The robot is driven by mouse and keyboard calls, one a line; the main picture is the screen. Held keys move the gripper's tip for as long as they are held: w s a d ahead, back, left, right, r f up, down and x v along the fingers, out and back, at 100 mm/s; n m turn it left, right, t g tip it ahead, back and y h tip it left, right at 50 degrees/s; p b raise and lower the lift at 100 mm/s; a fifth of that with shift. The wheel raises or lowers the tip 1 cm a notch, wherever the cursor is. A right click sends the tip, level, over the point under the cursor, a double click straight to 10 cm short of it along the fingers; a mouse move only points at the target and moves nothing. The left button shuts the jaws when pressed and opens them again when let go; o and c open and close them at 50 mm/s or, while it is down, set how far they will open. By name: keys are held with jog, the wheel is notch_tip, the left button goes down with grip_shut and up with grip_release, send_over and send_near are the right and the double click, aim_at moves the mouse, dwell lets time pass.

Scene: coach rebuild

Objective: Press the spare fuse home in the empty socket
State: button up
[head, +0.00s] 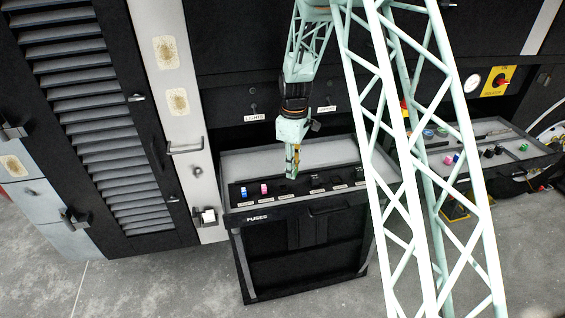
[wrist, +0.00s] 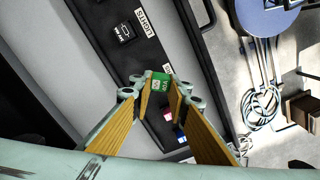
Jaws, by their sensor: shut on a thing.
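My gripper (head: 292,172) points down over the black fuse strip (head: 225,196) on the open drawer marked FUSES. In the wrist view my gripper (wrist: 161,88) is shut on a small green fuse (wrist: 161,81) with white marking, held between the fingertips above the strip. I cannot tell whether the fuse touches a socket; the fingers and fuse hide the spot below. A blue fuse (head: 244,192) and a pink fuse (head: 264,188) stand in the strip left of my gripper. Black fuse blocks (head: 315,181) stand to its right.
The drawer's grey top (head: 240,163) lies behind the strip. A white LIGHTS label (wrist: 143,18) is beside a black block (wrist: 124,33) in the wrist view. A second tray (head: 520,150) with coloured parts is at right. A louvred cabinet (head: 75,100) stands left.

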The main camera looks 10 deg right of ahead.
aim_at(283, 190)
jog(key=w+a+n+p, duration=0.1)
jog(key=n, duration=0.1)
jog(key=a+n+p, duration=0.1)
jog(key=n+p, duration=0.1)
jog(key=w+a+f+n+p, duration=0.1)
jog(key=n+p, duration=0.1)
jog(key=n, duration=0.1)
jog(key=shift+w, duration=0.35)
jog(key=shift+f, duration=0.2)
jog(key=shift+f+b, duration=0.35)
jog(key=shift+f, duration=1.55)
jog(key=shift+f+b, duration=1.1)
jog(key=shift+f, duration=0.3)
jog(key=shift+f, duration=0.1)
jog(key=shift+b, duration=0.7)
dwell(1.1)
jog(key=shift+f, duration=0.35)
dwell(1.2)
